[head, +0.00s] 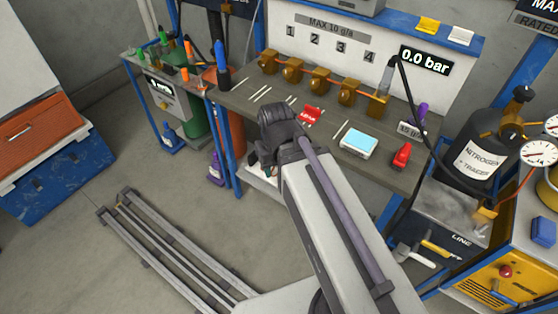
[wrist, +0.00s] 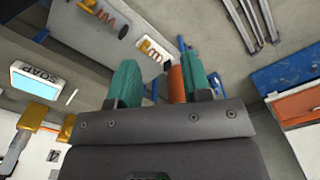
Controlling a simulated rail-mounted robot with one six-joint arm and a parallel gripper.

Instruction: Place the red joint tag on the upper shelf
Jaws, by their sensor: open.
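A small red tag (head: 311,115) with pale lettering lies on the grey workbench (head: 235,97), just right of my wrist in the head view. I cannot make out the tag in the wrist view. The upper shelf (head: 385,25) is the blue ledge above the numbered panel; a yellow tag (head: 428,25) and a white tag (head: 461,35) are on it. My gripper shows in the wrist view as two teal fingers (wrist: 163,75), spread apart and open, with no tag seen between them. In the head view my arm mostly hides the gripper near the bench's front edge.
Several brass valves (head: 321,80) line the back of the bench. A nitrogen cylinder (head: 480,150) stands at far right. Open floor (head: 80,240) lies left.

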